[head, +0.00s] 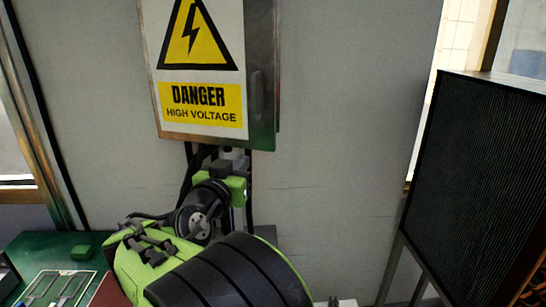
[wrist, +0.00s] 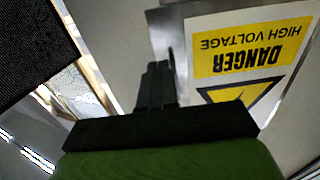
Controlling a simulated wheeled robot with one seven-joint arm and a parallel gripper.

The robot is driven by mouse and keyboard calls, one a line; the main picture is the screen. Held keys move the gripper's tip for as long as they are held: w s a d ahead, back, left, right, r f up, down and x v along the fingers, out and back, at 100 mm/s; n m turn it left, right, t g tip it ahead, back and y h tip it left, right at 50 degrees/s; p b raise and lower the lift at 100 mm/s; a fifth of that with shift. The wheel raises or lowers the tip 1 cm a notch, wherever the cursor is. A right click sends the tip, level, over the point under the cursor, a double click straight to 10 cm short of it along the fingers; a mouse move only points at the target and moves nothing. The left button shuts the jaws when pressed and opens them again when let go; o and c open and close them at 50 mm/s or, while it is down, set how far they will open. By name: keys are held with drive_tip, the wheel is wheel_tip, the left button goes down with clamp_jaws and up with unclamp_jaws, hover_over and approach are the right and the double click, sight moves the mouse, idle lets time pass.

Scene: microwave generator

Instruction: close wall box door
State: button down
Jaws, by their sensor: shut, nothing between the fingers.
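The wall box door (head: 200,134) carries a yellow and black high-voltage sign and hangs on the grey wall at the top of the head view. A grey handle (head: 257,95) is on its right side. I cannot tell whether the door is fully flush or slightly ajar. The door sign also shows upside down in the wrist view (wrist: 248,44). My gripper (wrist: 158,66) is shut with its fingers together and empty, beside the door's handle edge in the wrist view. In the head view my arm reaches up to just below the box, and the fingertips are not clear there.
A dark ribbed panel (head: 470,190) on legs stands at the right. A green table (head: 45,250) with small parts is at the lower left. The grey wall (head: 340,110) between the box and the panel is clear.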

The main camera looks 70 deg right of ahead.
sight(264, 136)
drive_tip(key=d+p, duration=0.1)
drive_tip(key=d, duration=0.3)
drive_tip(key=w+d+p, duration=0.1)
drive_tip(key=d+p, duration=0.1)
drive_tip(key=d, duration=0.3)
drive_tip(key=w+d+p, duration=0.1)
drive_tip(key=d, duration=0.4)
drive_tip(key=shift+r+p, duration=0.15)
drive_tip(key=shift+p, duration=0.25)
drive_tip(key=shift+d, duration=0.15)
